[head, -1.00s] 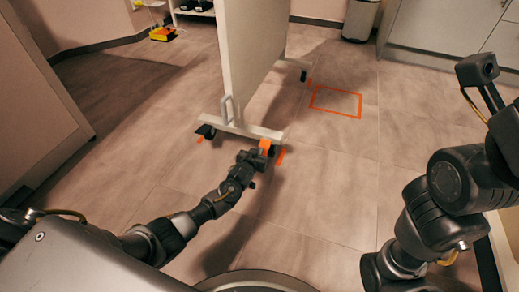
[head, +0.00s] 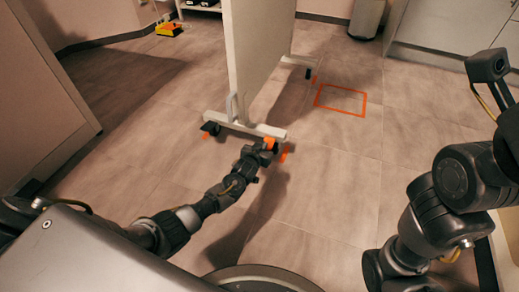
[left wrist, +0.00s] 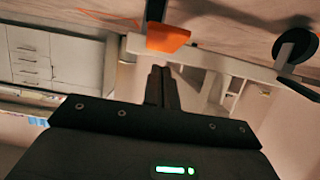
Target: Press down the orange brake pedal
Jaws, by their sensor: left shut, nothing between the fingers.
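The orange brake pedal (head: 270,142) sits on the caster at the near right end of the white panel's foot. It shows larger in the left wrist view (left wrist: 168,38), at the top centre. My left gripper (head: 263,148) is shut and empty, with its tips at the pedal in the head view. In the left wrist view its closed fingers (left wrist: 160,88) point at the pedal's edge. I cannot tell whether they touch it. My right arm shows at the right, but its gripper is out of view.
The white rolling panel (head: 250,60) stands upright ahead on its foot bar (head: 244,125). Another caster with orange (head: 207,131) is at the foot's left end. An orange floor outline (head: 341,100) lies to the right, with clear floor around it.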

